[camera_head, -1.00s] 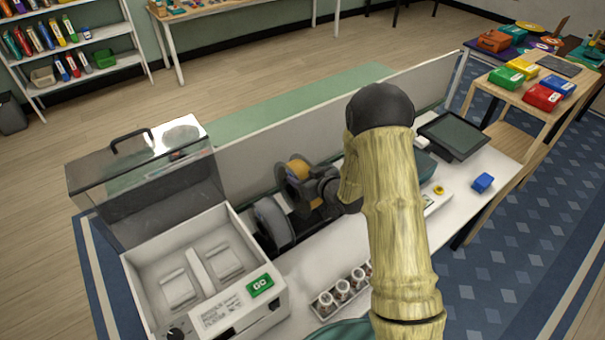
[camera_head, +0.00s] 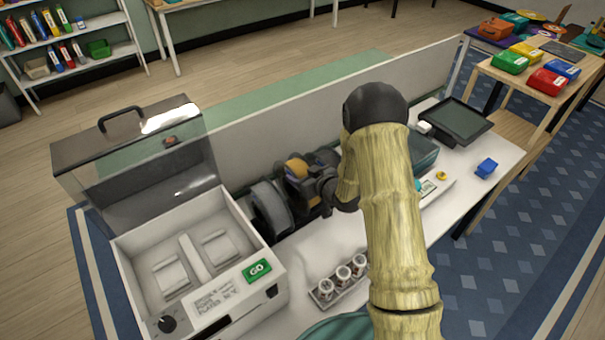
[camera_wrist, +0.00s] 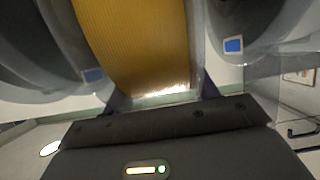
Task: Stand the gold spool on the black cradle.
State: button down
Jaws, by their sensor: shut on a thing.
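The gold spool (camera_head: 297,168), with dark flanges around gold winding, is beside the upper end of the grey spool (camera_head: 270,208). My gripper (camera_head: 322,182) is shut on the gold spool from its right side. In the wrist view the gold winding (camera_wrist: 140,45) fills the middle, between grey, see-through flanges, close above the dark gripper body. The black cradle is not clearly separable from the dark shapes under the spools. My arm and gripper hide part of that area, so I cannot tell whether the spool touches the cradle.
A white machine (camera_head: 190,265) with a raised clear lid (camera_head: 135,160) stands at left. A rack of small jars (camera_head: 341,280) is in front. A low panel (camera_head: 270,125) runs behind. A dark tablet (camera_head: 458,121) and a blue block (camera_head: 486,168) are at right.

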jog(key=shift+f+b, duration=0.6)
jog(key=shift+f, duration=0.25)
jog(key=shift+f+b, duration=0.35)
jog(key=shift+b, duration=0.1)
jog(key=shift+w, duration=0.1)
dwell(0.3)
jog(key=shift+c, duration=1.8)
grip_release()
jog(key=shift+f, duration=0.2)
jog(key=b+v, duration=0.3)
jog(key=v, duration=1.4)
jog(key=shift+s+d, duration=0.2)
jog(key=shift+r, duration=0.15)
